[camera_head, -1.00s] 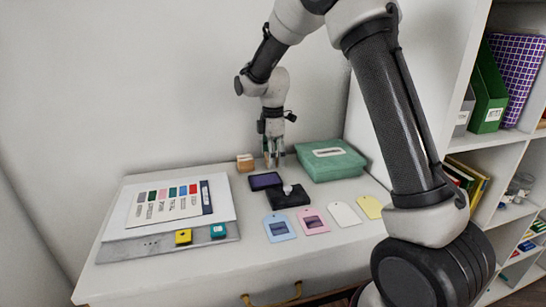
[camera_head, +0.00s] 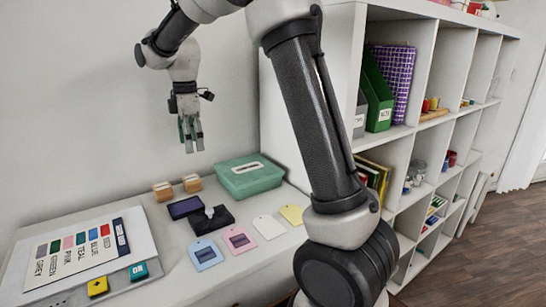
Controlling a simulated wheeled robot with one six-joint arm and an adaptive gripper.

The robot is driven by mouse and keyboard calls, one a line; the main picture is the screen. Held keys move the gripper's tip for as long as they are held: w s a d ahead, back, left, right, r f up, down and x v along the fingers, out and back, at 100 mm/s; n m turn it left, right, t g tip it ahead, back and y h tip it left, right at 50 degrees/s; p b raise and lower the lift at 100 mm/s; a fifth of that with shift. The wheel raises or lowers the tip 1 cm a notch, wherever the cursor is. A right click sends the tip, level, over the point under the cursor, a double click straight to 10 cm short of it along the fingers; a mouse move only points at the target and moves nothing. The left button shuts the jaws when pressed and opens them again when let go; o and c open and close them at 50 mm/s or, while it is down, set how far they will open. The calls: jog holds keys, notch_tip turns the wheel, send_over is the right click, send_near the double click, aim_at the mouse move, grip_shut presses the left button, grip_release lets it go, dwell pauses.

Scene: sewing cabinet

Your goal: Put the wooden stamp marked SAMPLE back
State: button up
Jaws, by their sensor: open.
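Two light wooden stamp blocks stand side by side at the back of the white cabinet top: a left block (camera_head: 163,190) and a right block (camera_head: 192,183). Any SAMPLE marking is too small to read, so I cannot tell which is which. A dark ink pad (camera_head: 185,207) lies in front of them, and a black holder (camera_head: 212,221) with a small pale knob sits beside it. My gripper (camera_head: 192,146) is open and empty, pointing down, and appears above the blocks with clear space below.
A green box (camera_head: 250,177) stands right of the blocks. Blue (camera_head: 206,254), pink (camera_head: 239,241), white and yellow tags lie in front. A colour chart board (camera_head: 80,255) is at left. A tall white shelf (camera_head: 310,105) bounds the right side.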

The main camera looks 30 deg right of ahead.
jog(key=s+d+r+m+t, duration=0.1)
jog(key=s+d+r+m, duration=0.35)
jog(key=s, duration=0.45)
jog(key=s+d+r+m+t, duration=0.1)
jog(key=s+d+r+m, duration=0.3)
jog(key=s, duration=0.4)
jog(key=s+d+f+m, duration=0.1)
jog(key=s+f+m, duration=0.1)
jog(key=s, duration=0.3)
jog(key=s+d+f+m+t, duration=0.1)
jog(key=s+d+m, duration=0.1)
jog(key=s, duration=0.3)
jog(key=s+d+f+m+t, duration=0.1)
jog(key=s+d+f+m, duration=0.1)
jog(key=s+m, duration=0.2)
jog(key=shift+s+f, duration=0.35)
jog(key=shift+s, duration=0.45)
